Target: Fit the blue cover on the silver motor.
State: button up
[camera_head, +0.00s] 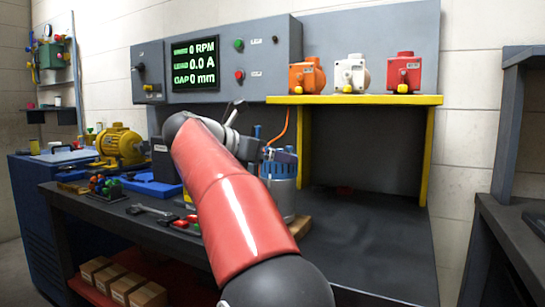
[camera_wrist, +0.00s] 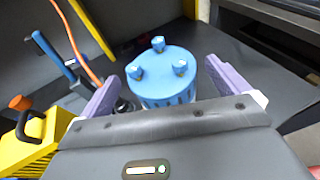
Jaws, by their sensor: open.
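The blue cover (camera_wrist: 163,82) is round, with several small blue lugs on its top and slots down its side. In the wrist view it lies between the two purple fingers of my gripper (camera_wrist: 161,72), which is open, with gaps visible beside the cover. In the head view the blue cover (camera_head: 279,168) sits upright on top of a silver cylindrical body, the silver motor (camera_head: 285,200), partly hidden behind my red arm. I cannot tell whether the cover is fully seated. My gripper (camera_head: 272,153) is at the cover's top there.
An orange cable (camera_wrist: 78,35) and blue-handled tools (camera_wrist: 48,48) are left of the cover. A yellow shelf (camera_head: 355,100) with orange, white and red units stands behind. A yellow motor (camera_head: 121,146) is at left. The dark bench (camera_head: 370,230) is clear at right.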

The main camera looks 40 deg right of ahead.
jog(key=v, duration=1.1)
jog(key=w+a+r+n+t+h, duration=0.35)
jog(key=a+r+n+t, duration=0.35)
jog(key=r+n+t, duration=0.55)
jog(key=a+f+n+t+y, duration=0.45)
jog(key=a+n+y, duration=0.2)
jog(key=n, duration=0.55)
jog(key=a+f+n+t+y, duration=0.5)
jog(key=n+y, duration=0.3)
jog(key=n, duration=0.5)
jog(key=s+a+f+n+g+y, duration=0.25)
jog(key=s+f+n+g, duration=0.3)
jog(key=f, duration=0.55)
jog(key=s+a+f+n+g+y, duration=0.1)
jog(key=s+f+n+g+y, duration=0.4)
jog(key=f, duration=0.6)
jog(key=s+d+f+n+g+h, duration=0.2)
jog(key=s+f+n+g, duration=0.1)
jog(key=s+f, duration=0.4)
jog(key=s+d+f+n+g+h, duration=0.2)
jog(key=s+f, duration=0.4)
jog(key=f, duration=0.4)
jog(key=shift+s+f+n+g, duration=0.3)
jog(key=shift+s+n+g, duration=0.05)
jog(key=shift+n+g, duration=0.15)
